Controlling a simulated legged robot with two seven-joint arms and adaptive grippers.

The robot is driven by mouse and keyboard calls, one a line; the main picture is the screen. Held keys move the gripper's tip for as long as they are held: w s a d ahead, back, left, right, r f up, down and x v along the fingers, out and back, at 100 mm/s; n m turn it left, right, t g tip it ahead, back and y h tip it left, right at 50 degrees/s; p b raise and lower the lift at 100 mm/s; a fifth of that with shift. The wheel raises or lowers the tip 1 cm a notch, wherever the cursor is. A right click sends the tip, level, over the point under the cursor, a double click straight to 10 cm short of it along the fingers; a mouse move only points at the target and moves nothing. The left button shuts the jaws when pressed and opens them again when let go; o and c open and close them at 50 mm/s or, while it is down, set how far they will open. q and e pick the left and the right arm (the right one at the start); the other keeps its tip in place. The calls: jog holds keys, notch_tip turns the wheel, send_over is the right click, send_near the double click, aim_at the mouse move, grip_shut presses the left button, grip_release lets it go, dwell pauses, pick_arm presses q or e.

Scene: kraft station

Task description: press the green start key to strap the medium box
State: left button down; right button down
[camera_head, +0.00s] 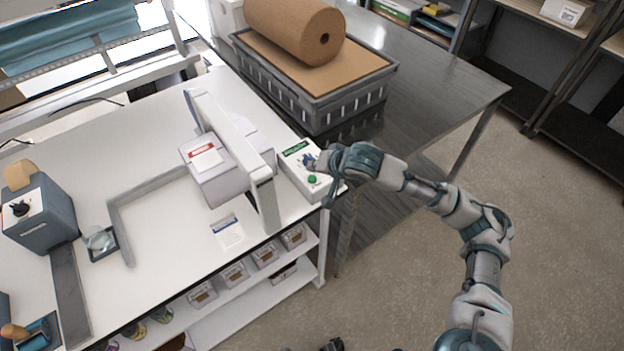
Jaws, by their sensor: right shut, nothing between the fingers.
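The green start key (312,180) is a round green button on a white control box (298,158) at the right edge of the white bench. My right gripper (311,163) is shut and empty, over the control box and close to the green key. I cannot tell whether it touches the box. A pale box (208,185) with a red-and-white label stands under the white strapping arch (232,140), partly hidden by it; I take it as the medium box. My left gripper is not clearly in view.
A grey crate (310,105) with a brown paper roll (292,28) stands on the dark metal table (440,75) behind. A blue-grey dispenser (38,215) stands at the bench's left. Small bins (234,274) fill the shelf below. The floor at right is clear.

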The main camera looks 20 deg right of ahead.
pick_arm(q)
jog(key=shift+w+d+r, duration=0.1)
jog(key=shift+w+r, duration=0.2)
jog(key=shift+w, duration=0.15)
pick_arm(e)
jog(key=shift+f, duration=0.75)
dwell(0.4)
jog(key=shift+s+a+f, duration=0.1)
jog(key=shift+f, duration=0.2)
pick_arm(q)
jog(key=shift+w+r, duration=0.1)
jog(key=shift+r, duration=0.3)
